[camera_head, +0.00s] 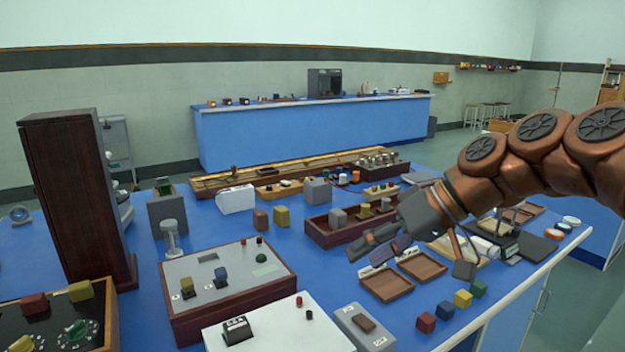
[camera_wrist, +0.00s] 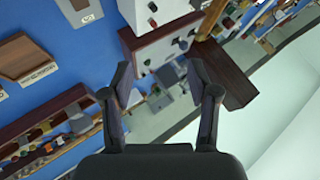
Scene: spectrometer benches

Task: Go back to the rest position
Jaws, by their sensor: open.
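My arm reaches in from the right in the head view, and my gripper (camera_head: 412,258) hangs above the blue bench (camera_head: 245,232), over the area of the small wooden trays. In the wrist view my gripper (camera_wrist: 160,97) shows its two dark fingers spread well apart, with nothing between them. The wrist view is tilted and looks across the bench toward the floor and the pale wall. The arm hides part of the bench's right side in the head view.
Two wooden trays (camera_head: 387,284) lie under the gripper. Several coloured cubes (camera_head: 462,298) sit near the front right edge. A tall dark wooden cabinet (camera_head: 75,195) stands at the left. A grey-topped switch box (camera_head: 228,286) is in the middle. A second blue bench (camera_head: 310,135) stands behind.

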